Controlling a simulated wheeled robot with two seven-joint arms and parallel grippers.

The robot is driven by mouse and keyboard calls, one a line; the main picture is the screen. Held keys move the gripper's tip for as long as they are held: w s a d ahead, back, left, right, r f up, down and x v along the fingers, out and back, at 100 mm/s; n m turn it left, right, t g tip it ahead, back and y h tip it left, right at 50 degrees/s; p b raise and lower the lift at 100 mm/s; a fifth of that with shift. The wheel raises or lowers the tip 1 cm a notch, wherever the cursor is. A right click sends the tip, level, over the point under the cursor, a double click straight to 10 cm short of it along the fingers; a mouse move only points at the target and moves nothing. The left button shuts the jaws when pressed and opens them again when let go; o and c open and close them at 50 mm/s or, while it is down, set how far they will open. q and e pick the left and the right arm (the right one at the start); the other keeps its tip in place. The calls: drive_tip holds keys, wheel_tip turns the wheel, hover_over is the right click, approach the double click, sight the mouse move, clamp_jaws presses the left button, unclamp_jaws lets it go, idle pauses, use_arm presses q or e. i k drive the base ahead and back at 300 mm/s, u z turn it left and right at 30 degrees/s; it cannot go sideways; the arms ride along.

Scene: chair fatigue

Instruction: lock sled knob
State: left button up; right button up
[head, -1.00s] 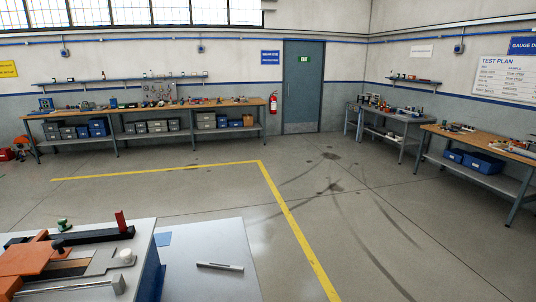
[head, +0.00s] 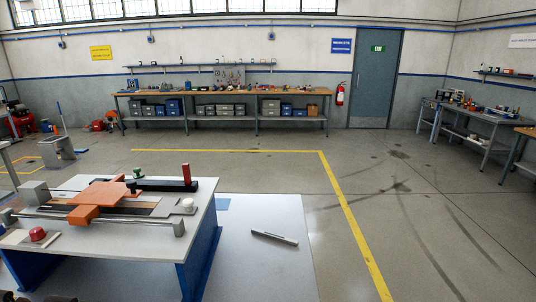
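An orange sled (head: 104,195) sits on a dark track with metal rails on a white-topped table (head: 150,232) at the lower left. A small black knob (head: 131,187) and a green knob (head: 137,173) stand by the sled's far right side. A white round knob (head: 188,205) is at the table's right end, and a red knob (head: 37,234) is at its near left. I cannot tell which of these is the sled knob, or whether it is locked. Neither gripper can be made out; only dark, unclear parts show at the bottom left edge.
A red upright block (head: 186,174) stands on a black bar on the table. A metal bar (head: 274,238) lies on the pale floor mat (head: 262,275) right of the table. Workbenches (head: 225,98) line the far wall. The floor beyond the yellow line (head: 350,220) is open.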

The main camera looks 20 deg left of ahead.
sight(38, 233)
drive_tip(key=u, duration=0.25)
drive_tip(key=k, duration=0.5)
drive_tip(key=u, duration=1.8)
drive_tip(key=i, duration=0.9)
drive_tip(key=z, duration=0.05)
